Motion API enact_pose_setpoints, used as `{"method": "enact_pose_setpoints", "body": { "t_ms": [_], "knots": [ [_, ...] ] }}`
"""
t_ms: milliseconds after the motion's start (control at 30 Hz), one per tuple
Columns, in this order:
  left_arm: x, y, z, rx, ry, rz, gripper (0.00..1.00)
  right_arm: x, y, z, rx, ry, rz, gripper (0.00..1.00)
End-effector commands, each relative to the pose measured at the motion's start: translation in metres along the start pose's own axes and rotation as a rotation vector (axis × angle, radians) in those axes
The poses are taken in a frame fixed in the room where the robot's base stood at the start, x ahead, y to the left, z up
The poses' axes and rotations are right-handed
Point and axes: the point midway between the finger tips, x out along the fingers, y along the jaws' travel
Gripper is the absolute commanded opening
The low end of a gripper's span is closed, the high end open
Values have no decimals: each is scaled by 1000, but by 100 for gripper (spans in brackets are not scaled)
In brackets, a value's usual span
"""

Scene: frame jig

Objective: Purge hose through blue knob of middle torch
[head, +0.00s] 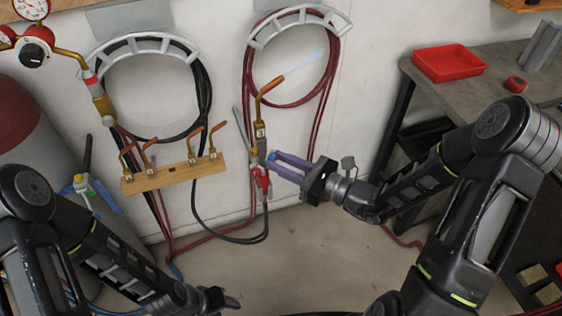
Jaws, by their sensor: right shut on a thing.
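The middle torch (260,131) stands upright near the wall, with a copper-coloured tip bent up to the right. A pale bluish-white streak (305,66) extends from the tip. A red part (262,181) is at the torch's lower end, near the hoses. The blue knob (272,155) is on the torch's right side, partly hidden by my fingers. My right gripper (274,163) reaches in from the right and its purple fingers are shut on the knob. My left gripper (230,301) is low at the bottom edge, away from the torch; its fingers are hardly visible.
A wooden rack (172,178) with several brass tips is left of the torch. Coiled black hose (205,85) and red hose (249,75) hang on the wall. A gauge (33,54) is upper left. A grey bench (470,75) with a red tray (449,63) is right.

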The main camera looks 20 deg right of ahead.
Motion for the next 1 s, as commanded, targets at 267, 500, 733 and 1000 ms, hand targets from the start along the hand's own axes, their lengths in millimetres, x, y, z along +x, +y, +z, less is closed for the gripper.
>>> {"method": "enact_pose_setpoints", "body": {
  "t_ms": [267,500,733,1000],
  "knots": [
    [-1,0,0,0,0,0,45,0,0,1,11,0,0,0],
    [-8,3,1,-2,-2,-2,45,0,0,2,78,4,0,0],
    [-21,6,2,-4,-5,-6,45,0,0,4,221,12,0,0],
    [-40,12,5,-9,-11,-13,45,0,0,5,460,25,0,0]
  ]
}}
